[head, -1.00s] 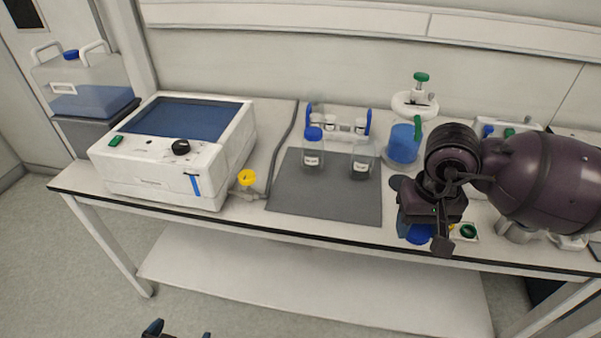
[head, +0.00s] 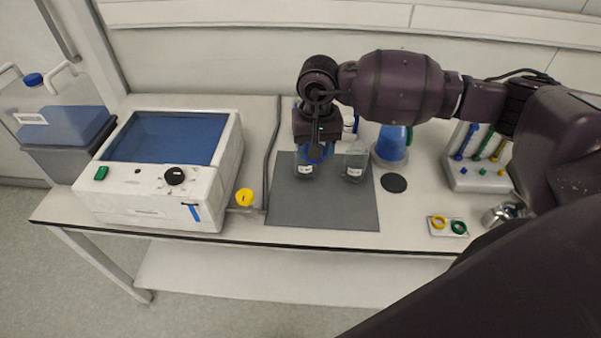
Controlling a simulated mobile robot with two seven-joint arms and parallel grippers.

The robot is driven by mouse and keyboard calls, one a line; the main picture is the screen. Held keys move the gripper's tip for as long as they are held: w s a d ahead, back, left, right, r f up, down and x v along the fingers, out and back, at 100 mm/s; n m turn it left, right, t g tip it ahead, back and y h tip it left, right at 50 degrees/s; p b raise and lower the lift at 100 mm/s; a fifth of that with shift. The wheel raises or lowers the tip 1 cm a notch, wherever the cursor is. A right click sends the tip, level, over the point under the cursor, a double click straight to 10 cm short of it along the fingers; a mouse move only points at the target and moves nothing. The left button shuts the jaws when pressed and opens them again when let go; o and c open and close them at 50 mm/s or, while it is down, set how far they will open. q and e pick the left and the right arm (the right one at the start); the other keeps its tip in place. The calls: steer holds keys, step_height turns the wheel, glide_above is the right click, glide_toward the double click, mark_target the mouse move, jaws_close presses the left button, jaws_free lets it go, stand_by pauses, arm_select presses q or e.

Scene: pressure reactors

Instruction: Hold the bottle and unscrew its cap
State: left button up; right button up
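A clear bottle (head: 305,171) with a white label stands on the grey mat. My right gripper (head: 316,150) reaches in from the right and hangs directly over it, pointing down. The gripper covers the bottle's top, where blue shows. I cannot tell how much of that blue is cap and how much is finger, or whether the fingers touch the bottle or are closed. My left gripper is out of view.
A second labelled clear container (head: 355,165) stands close to the right on the mat (head: 318,208). A white box with a blue panel (head: 172,138) stands left, with a yellow-knobbed valve (head: 244,197) beside it. A blue-filled vessel (head: 392,142) and a tube rack (head: 478,182) stand right.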

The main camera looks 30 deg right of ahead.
steer(key=shift+w+d+r+m+p, duration=0.3)
steer(key=shift+w+r+p, duration=0.1)
steer(key=shift+w+p, duration=0.1)
steer(key=shift+w+f, duration=0.2)
glide_above(312, 203)
step_height(312, 203, down, 15)
steer(key=shift+f+p, duration=0.1)
steer(key=shift+p, duration=0.25)
steer(key=shift+f, duration=2.3)
steer(key=shift+f, duration=0.2)
steer(key=o, duration=1)
